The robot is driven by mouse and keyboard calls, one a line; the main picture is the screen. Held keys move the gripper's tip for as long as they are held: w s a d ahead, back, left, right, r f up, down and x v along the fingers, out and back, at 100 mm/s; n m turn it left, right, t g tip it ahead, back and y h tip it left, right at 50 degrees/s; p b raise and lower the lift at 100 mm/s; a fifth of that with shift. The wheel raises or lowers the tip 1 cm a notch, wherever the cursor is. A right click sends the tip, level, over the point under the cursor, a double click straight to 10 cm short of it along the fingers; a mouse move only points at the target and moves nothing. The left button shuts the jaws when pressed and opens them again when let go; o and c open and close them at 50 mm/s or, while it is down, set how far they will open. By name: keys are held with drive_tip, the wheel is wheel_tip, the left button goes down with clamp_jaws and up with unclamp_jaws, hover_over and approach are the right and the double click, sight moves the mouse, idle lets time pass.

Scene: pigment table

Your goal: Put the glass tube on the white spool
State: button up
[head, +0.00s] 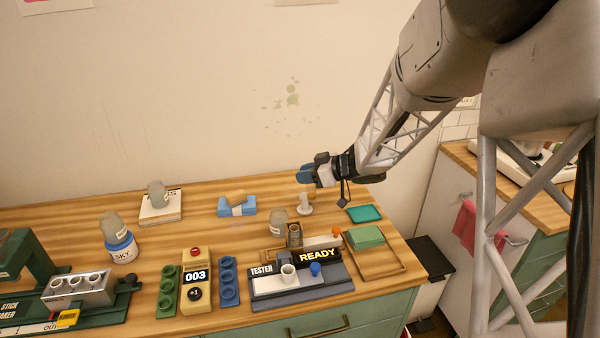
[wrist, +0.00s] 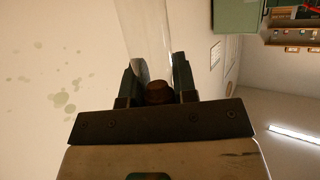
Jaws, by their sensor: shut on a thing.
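My gripper (head: 306,175) is above the back right part of the table, and its jaws (wrist: 158,78) are shut on a clear glass tube (wrist: 147,32) in the wrist view. The tube runs from between the fingers to the top of that picture. A round brown piece (wrist: 158,92) shows between the fingers; I cannot tell what it belongs to. In the head view the tube is too faint to make out clearly. The white spool (head: 305,209) stands upright on the table just below my gripper. I cannot tell whether the tube touches it.
A teal tray (head: 364,214) and green pad (head: 366,237) lie right of the spool. A jar (head: 278,219) and the tester (head: 300,286) marked READY stand in front. The table's right edge is close.

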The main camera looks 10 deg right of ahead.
drive_tip(key=w, duration=0.8)
drive_tip(key=shift+w+f, duration=0.15)
drive_tip(key=shift+f, duration=0.25)
drive_tip(key=shift+d, duration=0.1)
drive_tip(key=shift+f, duration=1.75)
drive_tip(key=shift+f, duration=0.1)
drive_tip(key=o, duration=0.9)
drive_tip(key=v, duration=1.2)
